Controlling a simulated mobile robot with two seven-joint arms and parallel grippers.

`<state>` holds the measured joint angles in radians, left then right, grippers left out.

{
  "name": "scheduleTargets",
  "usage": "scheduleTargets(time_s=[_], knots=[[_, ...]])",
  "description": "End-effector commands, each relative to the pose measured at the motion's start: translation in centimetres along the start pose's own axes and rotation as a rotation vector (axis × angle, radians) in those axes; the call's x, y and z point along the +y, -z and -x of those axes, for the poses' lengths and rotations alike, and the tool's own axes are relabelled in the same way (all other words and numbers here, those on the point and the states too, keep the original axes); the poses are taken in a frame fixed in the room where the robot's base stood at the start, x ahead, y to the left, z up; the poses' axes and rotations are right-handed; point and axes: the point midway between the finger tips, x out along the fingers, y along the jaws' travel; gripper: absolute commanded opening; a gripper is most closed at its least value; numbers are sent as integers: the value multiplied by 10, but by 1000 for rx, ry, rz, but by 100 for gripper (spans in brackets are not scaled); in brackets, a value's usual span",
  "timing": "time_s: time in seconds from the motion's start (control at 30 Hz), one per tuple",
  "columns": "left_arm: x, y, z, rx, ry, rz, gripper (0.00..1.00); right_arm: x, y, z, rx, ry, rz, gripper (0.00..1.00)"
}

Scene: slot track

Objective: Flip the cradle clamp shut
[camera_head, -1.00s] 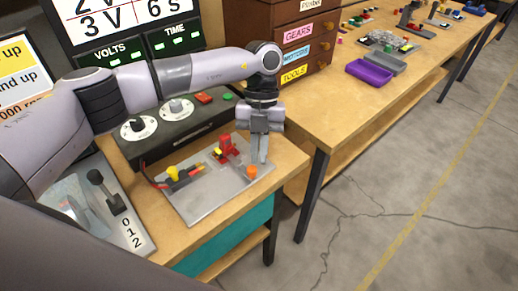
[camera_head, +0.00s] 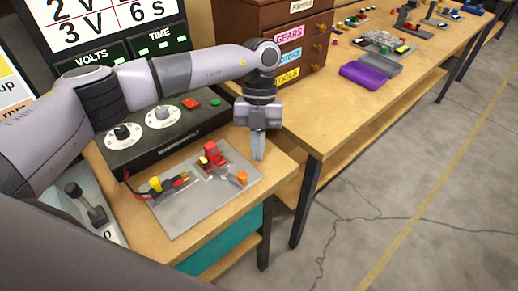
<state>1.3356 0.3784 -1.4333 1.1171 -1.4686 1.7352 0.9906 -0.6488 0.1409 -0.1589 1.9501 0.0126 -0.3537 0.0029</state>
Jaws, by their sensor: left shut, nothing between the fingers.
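The cradle clamp is a small fixture on a grey metal plate (camera_head: 183,216). It has a red block (camera_head: 212,154) and a grey arm ending in an orange knob (camera_head: 242,178). The arm lies out low toward the right edge of the plate, away from the red block. My left gripper (camera_head: 258,150) is shut and empty, fingers pointing down. It shows above and to the right of the orange knob, apart from it, by the plate's right corner. My right gripper is not in view.
A yellow knob (camera_head: 155,184) and a wired connector (camera_head: 176,182) sit on the plate's left part. A black power supply with dials (camera_head: 165,117) stands behind. A lever panel (camera_head: 90,212) is at left. Wooden drawers (camera_head: 285,62) and a purple tray (camera_head: 364,75) are at right.

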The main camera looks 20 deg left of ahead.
Motion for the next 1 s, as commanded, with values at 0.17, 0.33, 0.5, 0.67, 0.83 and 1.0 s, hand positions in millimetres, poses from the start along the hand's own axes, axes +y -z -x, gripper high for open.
scheduleTargets(time_s=[0.17, 0.33, 0.5, 0.67, 0.83, 1.0], knots=[[-9, 0, 49, -11, 5, 0, 0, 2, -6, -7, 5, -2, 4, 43], [-13, 2, 80, -9, 4, 3, 0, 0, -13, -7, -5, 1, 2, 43], [-15, 3, 94, -8, 3, 2, 0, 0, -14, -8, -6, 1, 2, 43], [-15, 3, 98, -7, 2, 2, 0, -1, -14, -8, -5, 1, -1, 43], [-15, 3, 98, -7, 2, 2, 0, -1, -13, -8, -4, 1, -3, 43], [-15, 3, 98, -7, 2, 2, 0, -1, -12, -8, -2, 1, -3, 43]])
